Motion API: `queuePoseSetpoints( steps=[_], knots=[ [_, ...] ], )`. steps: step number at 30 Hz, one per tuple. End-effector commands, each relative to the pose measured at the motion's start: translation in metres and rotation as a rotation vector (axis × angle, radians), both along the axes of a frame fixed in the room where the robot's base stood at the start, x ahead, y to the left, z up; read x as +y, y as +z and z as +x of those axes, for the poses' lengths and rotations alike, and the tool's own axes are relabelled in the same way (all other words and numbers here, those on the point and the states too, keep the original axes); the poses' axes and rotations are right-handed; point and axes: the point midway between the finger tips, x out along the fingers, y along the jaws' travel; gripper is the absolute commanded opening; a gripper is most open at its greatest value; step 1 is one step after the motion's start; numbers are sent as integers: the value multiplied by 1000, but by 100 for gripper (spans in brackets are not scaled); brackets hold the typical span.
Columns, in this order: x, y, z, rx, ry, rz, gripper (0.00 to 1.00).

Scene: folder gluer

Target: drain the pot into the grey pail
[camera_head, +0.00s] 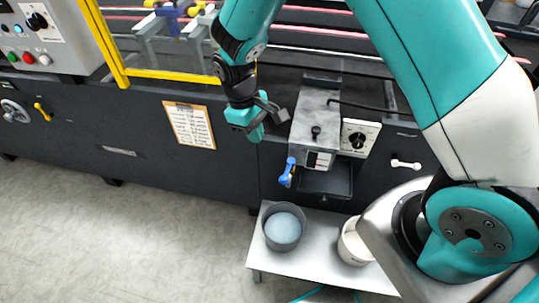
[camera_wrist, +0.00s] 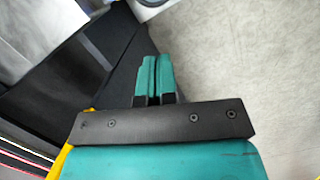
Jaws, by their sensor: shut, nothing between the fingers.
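The pot (camera_head: 312,125) is a steel box with a black knob on its lid, fixed to the front of the dark machine. A blue valve handle (camera_head: 287,172) sticks out low at its front left. The grey pail (camera_head: 283,232) stands on the low bench below, a little left of the pot. Its inside looks pale blue-grey; I cannot tell if that is liquid. My gripper (camera_head: 258,134) is left of the pot, above the blue handle and apart from it. Its fingers (camera_wrist: 155,68) are shut together and empty in the wrist view.
A white pail (camera_head: 352,244) stands on the bench (camera_head: 318,232), right of the grey pail and partly behind my arm. A black tray (camera_head: 326,181) sits under the pot. A control box with a dial (camera_head: 359,138) is at its right. A clipboard (camera_head: 189,125) hangs left. The floor at left is clear.

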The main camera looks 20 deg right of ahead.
Motion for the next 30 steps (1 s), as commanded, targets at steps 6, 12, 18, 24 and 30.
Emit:
queuePoseSetpoints(
  steps=[6,12,18,24,30],
  knots=[
    [-6,-38,-9,6,-2,-1,0],
    [-12,-80,-17,6,-3,-1,0],
    [-25,-95,-36,3,-3,-1,0],
    [-33,-102,-46,0,-3,0,0],
    [-34,-104,-48,-1,-2,1,0]
  ],
)
